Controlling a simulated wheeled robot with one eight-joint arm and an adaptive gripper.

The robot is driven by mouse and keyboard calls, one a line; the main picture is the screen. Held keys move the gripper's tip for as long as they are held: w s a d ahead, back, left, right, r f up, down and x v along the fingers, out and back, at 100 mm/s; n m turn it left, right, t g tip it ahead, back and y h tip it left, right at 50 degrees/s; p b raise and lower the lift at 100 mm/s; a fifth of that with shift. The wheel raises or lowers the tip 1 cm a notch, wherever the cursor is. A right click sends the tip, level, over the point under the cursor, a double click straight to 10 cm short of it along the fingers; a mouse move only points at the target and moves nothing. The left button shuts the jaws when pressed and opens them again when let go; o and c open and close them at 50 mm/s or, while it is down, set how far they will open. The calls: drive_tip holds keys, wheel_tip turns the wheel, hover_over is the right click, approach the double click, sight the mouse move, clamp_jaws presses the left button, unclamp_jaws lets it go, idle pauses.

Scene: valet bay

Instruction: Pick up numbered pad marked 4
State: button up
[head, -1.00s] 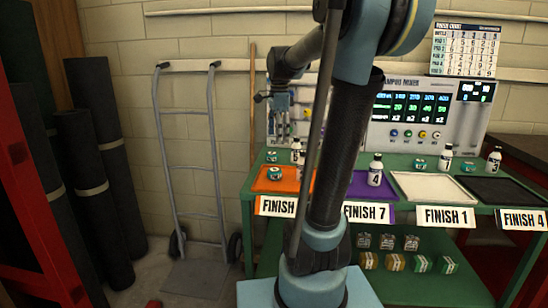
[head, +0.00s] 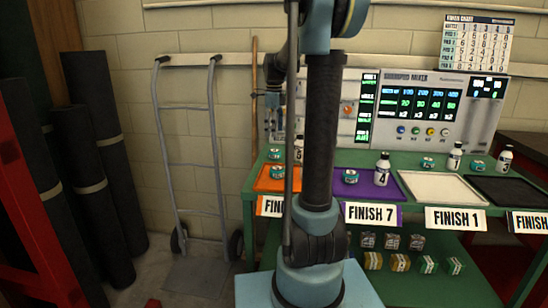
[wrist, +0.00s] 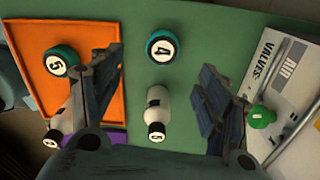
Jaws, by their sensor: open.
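The pad marked 4 (wrist: 163,48), a dark teal disc with a white face, lies on the green bench beside the orange tray in the wrist view. In the head view, it appears to be the small pad (head: 276,153) behind the orange tray. My gripper (wrist: 162,62) is open and empty, its fingers to either side of the pad in the wrist view. A white bottle marked 5 (wrist: 156,108) with a black cap also shows between the fingers, nearer the palm.
A pad marked 5 (wrist: 62,61) sits on the orange tray (wrist: 85,18). Another bottle (wrist: 72,108) stands near the tray's edge. The purple tray (head: 390,191) holds a pad and bottle 4 (head: 382,169).

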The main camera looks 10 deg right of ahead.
hover_over(275, 151)
wheel_tip(275, 151, down, 5)
drive_tip(key=shift+a, duration=0.15)
drive_tip(key=shift+w+d+f, duration=0.1)
drive_tip(key=shift+d+f, duration=0.05)
drive_tip(key=shift+f, duration=1.2)
drive_tip(key=shift+w+d+f, duration=0.1)
drive_tip(key=shift+f, duration=1.2)
drive_tip(key=c, duration=1)
